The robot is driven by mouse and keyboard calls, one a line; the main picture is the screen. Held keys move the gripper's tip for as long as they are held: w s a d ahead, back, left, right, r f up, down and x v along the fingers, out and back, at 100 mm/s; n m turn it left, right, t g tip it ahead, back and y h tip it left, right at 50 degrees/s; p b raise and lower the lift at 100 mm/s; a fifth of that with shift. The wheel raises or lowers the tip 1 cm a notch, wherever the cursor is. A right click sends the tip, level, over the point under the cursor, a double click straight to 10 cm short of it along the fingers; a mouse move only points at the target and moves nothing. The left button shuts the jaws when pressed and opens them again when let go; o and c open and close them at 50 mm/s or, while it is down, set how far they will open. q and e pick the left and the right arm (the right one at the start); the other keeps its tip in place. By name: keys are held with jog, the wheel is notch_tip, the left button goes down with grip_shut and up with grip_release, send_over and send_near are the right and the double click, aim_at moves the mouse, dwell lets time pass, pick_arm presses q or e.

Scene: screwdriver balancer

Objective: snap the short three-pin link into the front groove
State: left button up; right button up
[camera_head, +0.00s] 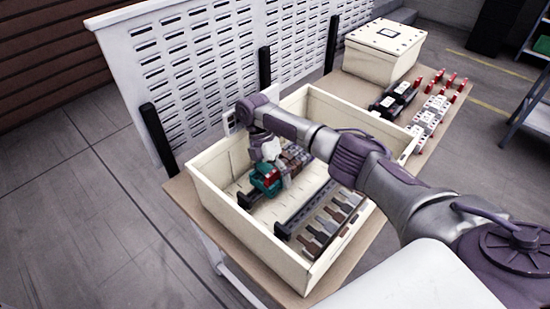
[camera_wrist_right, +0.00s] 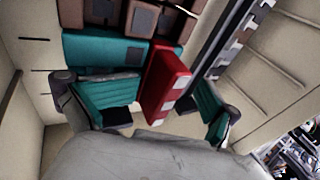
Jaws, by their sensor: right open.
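My right gripper (camera_head: 265,182) is down inside the cream enclosure box (camera_head: 228,228). In the right wrist view the jaws (camera_wrist_right: 168,108) are open, with one teal-padded finger on each side of a red link (camera_wrist_right: 167,72). The link has pale square patches along its side and stands at the end of the row of modules, next to a teal module (camera_wrist_right: 105,48). A gap shows between the link and the right finger. How far the link is seated in its groove is hidden. My left gripper is in neither view.
A dark rail with brown and grey modules (camera_head: 330,222) runs along the box's near side. On the table right of the box lie black parts (camera_head: 395,98), white link pieces (camera_head: 430,115) and red-handled pieces (camera_head: 451,79). A closed cream box (camera_head: 383,50) stands behind them.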

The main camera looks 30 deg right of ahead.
jog(key=w+r+t+p, duration=0.1)
jog(key=t+p, duration=0.1)
jog(key=p, duration=0.1)
jog(key=shift+y+p, duration=0.35)
jog(key=shift+y, duration=0.05)
jog(key=shift+s+f+t+y+p, duration=0.2)
jog(key=shift+t+y+p, duration=0.2)
jog(key=shift+t, duration=0.5)
jog(key=shift+r+t+b, duration=0.3)
jog(key=shift+b, duration=0.05)
jog(key=shift+f+t+b, duration=0.3)
jog(key=shift+b, duration=0.25)
notch_tip(320, 180, up, 7)
jog(key=p, duration=0.2)
jog(key=shift+w+a+p, duration=0.1)
jog(key=shift+w+p, duration=0.05)
jog(key=shift+p, duration=0.2)
notch_tip(320, 180, up, 14)
jog(key=p, duration=1.3)
jog(key=shift+f, duration=0.1)
